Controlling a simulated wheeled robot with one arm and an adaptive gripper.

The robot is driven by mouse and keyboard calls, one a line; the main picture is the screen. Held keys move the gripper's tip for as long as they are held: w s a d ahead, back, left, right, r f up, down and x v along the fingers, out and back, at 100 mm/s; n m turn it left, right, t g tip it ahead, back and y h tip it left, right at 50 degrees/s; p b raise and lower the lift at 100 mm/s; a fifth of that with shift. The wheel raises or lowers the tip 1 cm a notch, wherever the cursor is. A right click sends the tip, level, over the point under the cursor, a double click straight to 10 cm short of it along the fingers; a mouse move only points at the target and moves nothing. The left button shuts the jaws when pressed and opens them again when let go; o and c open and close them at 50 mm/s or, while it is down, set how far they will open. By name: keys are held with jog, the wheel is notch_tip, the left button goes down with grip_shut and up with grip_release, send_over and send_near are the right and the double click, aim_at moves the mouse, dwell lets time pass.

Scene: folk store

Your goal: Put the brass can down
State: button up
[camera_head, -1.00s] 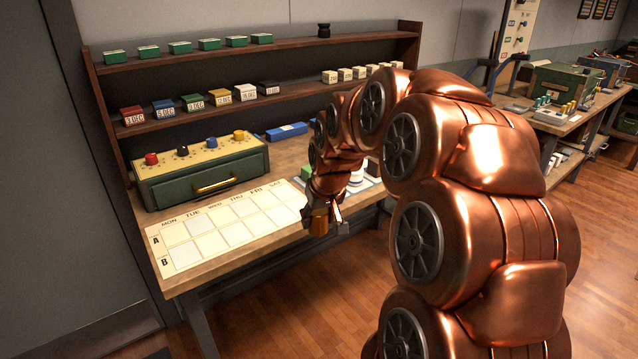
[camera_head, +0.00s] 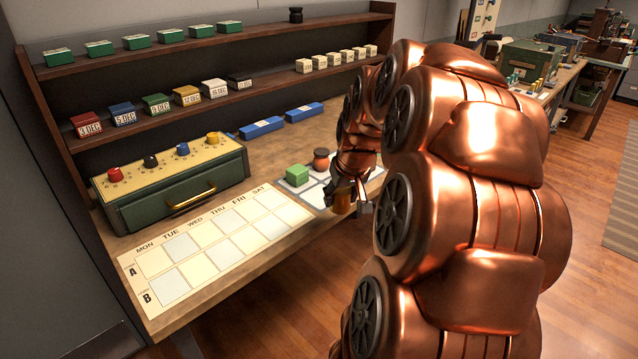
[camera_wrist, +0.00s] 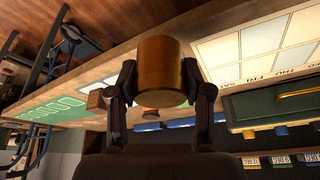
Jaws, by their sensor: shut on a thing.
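My gripper (camera_head: 352,203) is shut on the brass can (camera_head: 343,202) near the front edge of the workbench, at the bench's right part. In the wrist view the can (camera_wrist: 160,72) fills the space between the two dark fingers of my gripper (camera_wrist: 159,82). My copper arm hides the bench's right end.
A calendar board (camera_head: 215,242) lies on the bench (camera_head: 215,308). A green drawer box (camera_head: 170,190) with coloured knobs stands behind it. A pale mat (camera_head: 297,187) holds a green block (camera_head: 297,174) and a reddish jar (camera_head: 320,160). Blue boxes (camera_head: 262,127) lie farther back.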

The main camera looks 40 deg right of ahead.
jog(key=w+d, duration=0.1)
jog(key=w, duration=0.2)
jog(key=w+d+p, duration=0.1)
jog(key=w+d, duration=0.1)
jog(key=w, duration=0.2)
jog(key=w+d+f+p, duration=0.1)
jog(key=w+d, duration=0.1)
jog(key=w, duration=0.2)
jog(key=shift+w, duration=0.1)
jog(key=shift+f+p, duration=0.45)
jog(key=shift+f, duration=1.35)
jog(key=shift+f, duration=0.15)
jog(key=o, duration=1.3)
jog(key=shift+c, duration=0.2)
